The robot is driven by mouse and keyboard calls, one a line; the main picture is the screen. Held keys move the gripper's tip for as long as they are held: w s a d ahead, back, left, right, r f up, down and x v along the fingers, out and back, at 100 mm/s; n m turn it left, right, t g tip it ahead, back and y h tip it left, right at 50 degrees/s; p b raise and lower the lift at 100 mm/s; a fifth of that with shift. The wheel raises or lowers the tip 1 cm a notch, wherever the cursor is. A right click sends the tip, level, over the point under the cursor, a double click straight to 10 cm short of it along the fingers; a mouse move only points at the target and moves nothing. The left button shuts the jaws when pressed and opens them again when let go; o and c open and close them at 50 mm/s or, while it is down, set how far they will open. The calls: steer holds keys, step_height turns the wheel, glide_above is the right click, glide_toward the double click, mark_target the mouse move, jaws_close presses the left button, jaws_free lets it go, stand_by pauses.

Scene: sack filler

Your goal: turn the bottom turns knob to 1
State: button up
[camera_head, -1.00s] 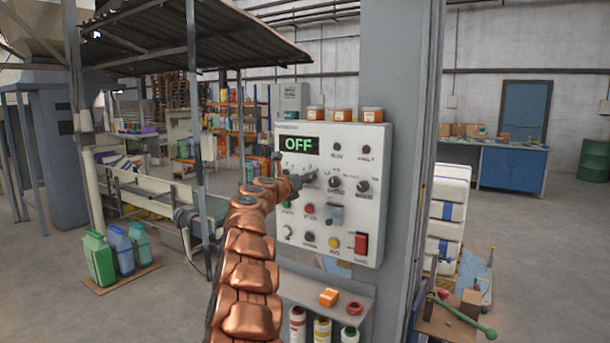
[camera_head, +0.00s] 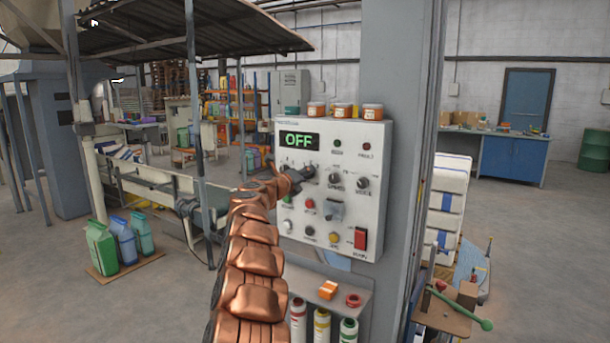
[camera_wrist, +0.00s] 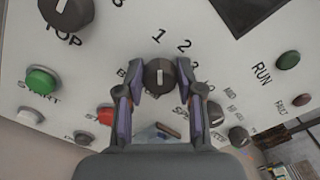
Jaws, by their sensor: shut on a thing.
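The bottom turns knob (camera_wrist: 159,72) is dark and round with a pale pointer line, seen in the middle of the wrist view. Printed numbers arc around it, and the line points up, roughly toward the 1. My gripper (camera_wrist: 160,80) is shut on this knob, one finger on each side. In the head view my gripper (camera_head: 307,172) is at the white control panel (camera_head: 375,220), below its display (camera_head: 299,140) reading OFF. There the gripper hides the knob. A larger TOP knob (camera_wrist: 66,11) shows at the upper left of the wrist view.
Close by are a green START button (camera_wrist: 42,80), a red button (camera_wrist: 106,114) and the speed knob (camera_wrist: 214,112). A shelf with bottles (camera_head: 321,325) is below.

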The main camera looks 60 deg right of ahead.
steer(key=shift+r, duration=0.15)
steer(key=o, duration=1.1)
steer(key=shift+a, duration=0.1)
steer(key=shift+s+a, duration=0.15)
steer(key=shift+a, duration=2.8)
steer(key=shift+s+a, duration=0.1)
steer(key=shift+a, duration=2.85)
